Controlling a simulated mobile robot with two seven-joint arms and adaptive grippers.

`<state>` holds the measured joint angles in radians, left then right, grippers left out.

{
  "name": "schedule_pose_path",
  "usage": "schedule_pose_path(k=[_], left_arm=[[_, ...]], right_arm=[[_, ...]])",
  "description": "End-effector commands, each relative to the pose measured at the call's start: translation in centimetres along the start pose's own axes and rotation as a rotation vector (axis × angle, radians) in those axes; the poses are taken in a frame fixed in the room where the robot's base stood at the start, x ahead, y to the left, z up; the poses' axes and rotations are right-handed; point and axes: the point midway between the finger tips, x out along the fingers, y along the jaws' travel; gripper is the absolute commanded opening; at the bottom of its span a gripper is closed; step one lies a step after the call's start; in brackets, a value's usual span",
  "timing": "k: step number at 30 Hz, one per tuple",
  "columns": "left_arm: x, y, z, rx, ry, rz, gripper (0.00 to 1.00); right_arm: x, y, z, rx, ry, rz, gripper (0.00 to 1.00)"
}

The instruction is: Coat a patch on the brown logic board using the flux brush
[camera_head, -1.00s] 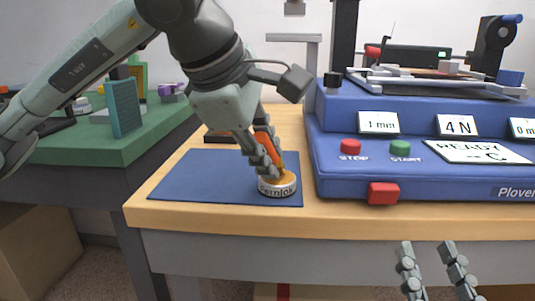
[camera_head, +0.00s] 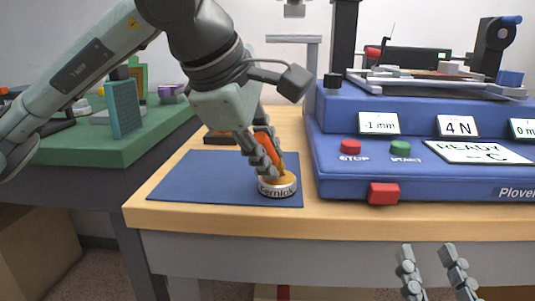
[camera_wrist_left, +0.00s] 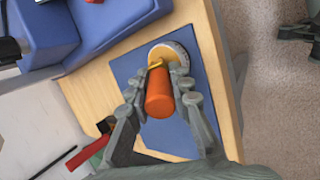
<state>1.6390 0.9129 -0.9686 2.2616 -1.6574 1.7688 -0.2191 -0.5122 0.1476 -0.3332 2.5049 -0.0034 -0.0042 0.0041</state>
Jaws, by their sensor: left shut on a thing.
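My left gripper (camera_head: 272,172) is shut on the flux brush, whose orange handle (camera_head: 264,145) tilts between the fingers. The handle also shows end-on in the left wrist view (camera_wrist_left: 159,95). The brush's lower end is over or in a round flux tin (camera_head: 277,189) with a white labelled side and yellowish inside; the exact contact is hidden by the fingers. The tin also shows in the left wrist view (camera_wrist_left: 170,52). A thin brown board (camera_head: 440,74), which looks like the logic board, lies on top of the blue machine. My right gripper (camera_head: 427,250) is open and empty below the bench edge.
The tin stands on a blue mat (camera_head: 185,178) on the wooden bench (camera_head: 230,216). The blue machine (camera_head: 345,180), with displays, stop and start buttons and a red front block (camera_head: 383,193), fills the right. A green-topped table (camera_head: 90,145) stands at the left.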

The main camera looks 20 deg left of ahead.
Motion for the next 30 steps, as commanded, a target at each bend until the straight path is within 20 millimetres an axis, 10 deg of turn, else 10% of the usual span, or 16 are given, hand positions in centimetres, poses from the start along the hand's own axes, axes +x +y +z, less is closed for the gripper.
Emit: schedule_pose_path(k=[30], left_arm=[[-4.8, 3.1, 1.0, 0.001, 0.0, -0.002, 0.0]], right_arm=[[1.5, -0.1, -3.5, 0.0, 0.0, 0.0, 0.4]])
